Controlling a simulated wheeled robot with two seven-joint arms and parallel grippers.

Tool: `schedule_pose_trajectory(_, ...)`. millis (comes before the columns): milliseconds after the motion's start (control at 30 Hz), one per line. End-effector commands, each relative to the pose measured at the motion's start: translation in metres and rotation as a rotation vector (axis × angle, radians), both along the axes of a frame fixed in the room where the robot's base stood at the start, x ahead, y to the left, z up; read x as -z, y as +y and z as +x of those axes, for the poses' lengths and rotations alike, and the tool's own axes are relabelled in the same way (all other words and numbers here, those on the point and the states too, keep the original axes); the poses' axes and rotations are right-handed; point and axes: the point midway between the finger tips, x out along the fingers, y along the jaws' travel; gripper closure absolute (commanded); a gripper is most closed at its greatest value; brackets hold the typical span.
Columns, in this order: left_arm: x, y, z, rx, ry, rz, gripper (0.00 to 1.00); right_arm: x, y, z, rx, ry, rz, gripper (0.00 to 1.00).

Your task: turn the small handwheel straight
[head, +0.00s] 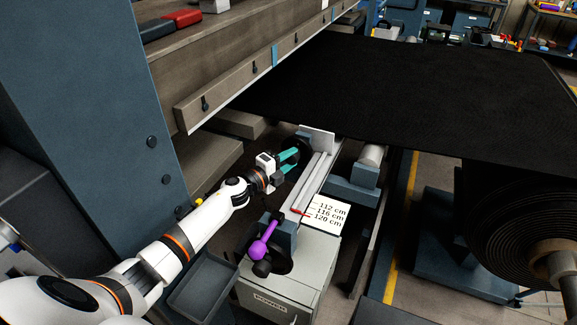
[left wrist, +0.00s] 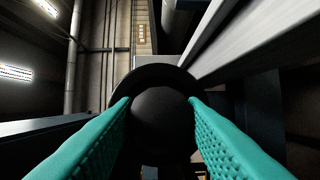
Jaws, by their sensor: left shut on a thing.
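The small handwheel (left wrist: 160,78) is a dark round wheel with a dark rounded hub or knob in front of it in the left wrist view. In the head view it is a dark shape (head: 302,142) beyond my fingertips, mostly hidden. My left gripper (head: 294,161) has teal fingers, one on each side of the dark knob. In the left wrist view (left wrist: 160,104) both fingertips touch the knob's sides, and the gripper is shut on it. Which way the wheel is turned cannot be told. My right gripper is in neither view.
A pale rail (head: 312,180) runs beside the gripper to a scale card (head: 325,215) with a red pointer. A purple-handled lever (head: 264,238) stands nearer, above a grey cabinet (head: 285,285). A dark tray (head: 204,284) lies below my arm. The black belt (head: 400,95) spreads beyond.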

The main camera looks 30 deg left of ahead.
Motion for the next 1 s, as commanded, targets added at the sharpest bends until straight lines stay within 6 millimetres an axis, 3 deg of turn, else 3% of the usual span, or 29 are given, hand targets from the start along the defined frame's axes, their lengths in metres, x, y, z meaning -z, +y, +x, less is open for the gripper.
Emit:
schedule_pose_trajectory(333, 0.0, 0.001, 0.001, -0.003, -0.011, -0.151, 0.85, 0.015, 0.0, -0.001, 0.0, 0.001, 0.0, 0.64)
schedule_pose_trajectory(867, -0.002, 0.001, 0.001, -0.003, -0.013, -0.175, 0.85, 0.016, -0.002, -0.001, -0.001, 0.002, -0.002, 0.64)
schedule_pose_trajectory(900, -0.002, 0.001, 0.001, -0.003, -0.013, -0.175, 0.59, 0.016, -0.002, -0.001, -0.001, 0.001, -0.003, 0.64)
schedule_pose_trajectory(1000, -0.001, 0.001, 0.001, -0.002, -0.012, -0.175, 0.43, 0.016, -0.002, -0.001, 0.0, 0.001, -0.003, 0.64)
